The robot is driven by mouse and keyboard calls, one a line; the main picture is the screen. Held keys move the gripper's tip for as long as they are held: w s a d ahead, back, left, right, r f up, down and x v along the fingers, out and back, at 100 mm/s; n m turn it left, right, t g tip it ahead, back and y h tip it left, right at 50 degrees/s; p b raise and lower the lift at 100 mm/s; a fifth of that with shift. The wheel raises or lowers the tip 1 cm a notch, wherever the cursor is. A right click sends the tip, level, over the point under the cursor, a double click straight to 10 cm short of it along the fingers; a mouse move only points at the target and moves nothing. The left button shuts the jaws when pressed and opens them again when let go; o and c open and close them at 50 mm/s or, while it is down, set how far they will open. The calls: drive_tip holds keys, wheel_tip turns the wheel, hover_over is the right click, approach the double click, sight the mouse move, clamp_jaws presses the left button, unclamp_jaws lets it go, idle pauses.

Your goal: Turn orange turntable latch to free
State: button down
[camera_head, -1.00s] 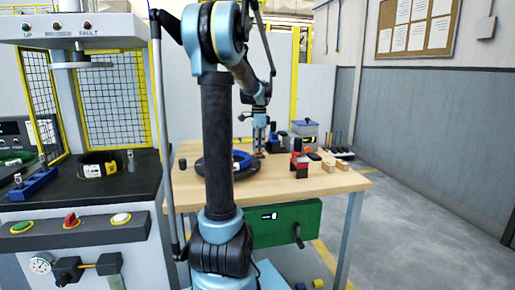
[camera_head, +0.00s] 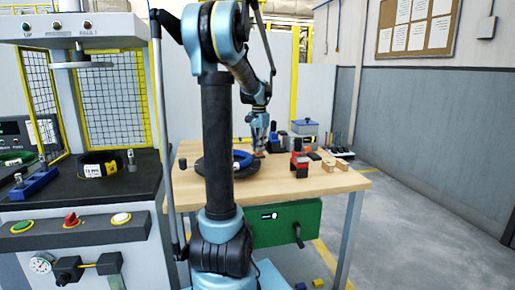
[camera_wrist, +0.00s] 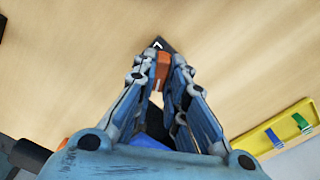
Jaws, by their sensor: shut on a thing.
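The orange latch (camera_wrist: 162,66) shows between my fingertips in the wrist view, beside a dark piece (camera_wrist: 160,46) with a white mark. My gripper (camera_wrist: 161,76) is shut on the latch, one finger on each side. In the head view my gripper (camera_head: 259,151) is low over the wooden table, at the right of the dark turntable (camera_head: 213,171). A blue ring (camera_head: 243,158) shows on the turntable, and my arm hides part of both. The latch's exact angle is not clear.
A red and black fixture (camera_head: 299,160) and wooden blocks (camera_head: 329,165) stand to the right on the table (camera_head: 285,182). A blue-lidded box (camera_head: 304,127) is at the back. A yellow tray (camera_wrist: 262,143) shows at the lower right of the wrist view.

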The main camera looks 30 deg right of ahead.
drive_tip(key=n, duration=0.6)
drive_tip(key=shift+w, duration=0.15)
drive_tip(key=n, duration=0.5)
drive_tip(key=shift+n, duration=0.4)
drive_tip(key=c, duration=1.6)
unclamp_jaws()
wheel_tip(320, 180, up, 12)
drive_tip(key=shift+f, duration=0.1)
